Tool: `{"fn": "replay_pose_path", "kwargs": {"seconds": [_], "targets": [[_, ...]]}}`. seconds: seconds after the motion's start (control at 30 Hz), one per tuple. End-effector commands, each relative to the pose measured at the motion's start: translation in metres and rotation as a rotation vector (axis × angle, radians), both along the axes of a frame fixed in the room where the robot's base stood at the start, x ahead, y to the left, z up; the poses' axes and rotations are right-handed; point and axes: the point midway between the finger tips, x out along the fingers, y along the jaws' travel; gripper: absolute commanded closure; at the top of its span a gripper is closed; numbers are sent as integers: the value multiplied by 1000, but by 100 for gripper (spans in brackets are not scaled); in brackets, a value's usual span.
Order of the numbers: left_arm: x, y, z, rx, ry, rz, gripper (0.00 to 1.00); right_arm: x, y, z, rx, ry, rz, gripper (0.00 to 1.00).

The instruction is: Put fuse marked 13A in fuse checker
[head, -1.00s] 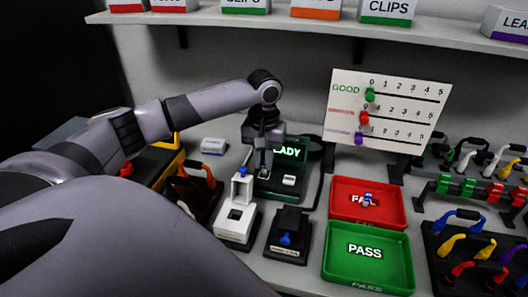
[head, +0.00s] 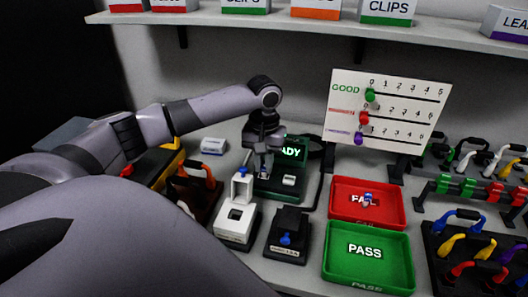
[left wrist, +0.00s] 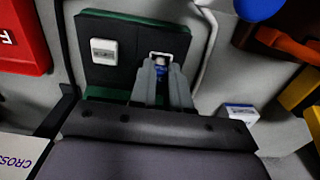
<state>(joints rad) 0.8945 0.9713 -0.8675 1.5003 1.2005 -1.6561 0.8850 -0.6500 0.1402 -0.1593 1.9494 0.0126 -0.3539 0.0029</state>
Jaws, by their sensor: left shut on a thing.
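The fuse checker (head: 270,188) is a dark green and black box with a lit green display (head: 293,152) reading "ADY" where my arm does not cover it. In the left wrist view the checker's top (left wrist: 125,70) has a white-framed slot and a pale square part (left wrist: 103,50). My left gripper (head: 263,168) points down over the checker's left part. In the left wrist view its fingers (left wrist: 160,68) are shut on a small fuse (left wrist: 159,70) with a blue band, at the slot. Its marking is unreadable, and I cannot tell how deep it sits. My right gripper is out of view.
A red FAIL tray (head: 337,205) holds a small blue-and-white item (head: 368,199). The green PASS tray (head: 330,262) in front looks empty. A white device (head: 232,230) and a black device (head: 285,250) stand before the checker. A counter board (head: 400,85) stands behind.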

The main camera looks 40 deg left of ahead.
Motion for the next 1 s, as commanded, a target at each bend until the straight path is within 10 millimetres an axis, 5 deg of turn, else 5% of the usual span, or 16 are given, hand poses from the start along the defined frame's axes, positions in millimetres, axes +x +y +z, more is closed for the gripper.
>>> {"fn": "replay_pose_path", "kwargs": {"seconds": [0.97,1.0], "targets": [[0,0,-4,-1,0,0,100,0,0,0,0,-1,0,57],[0,0,-4,-1,0,0,74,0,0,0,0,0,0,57]]}}
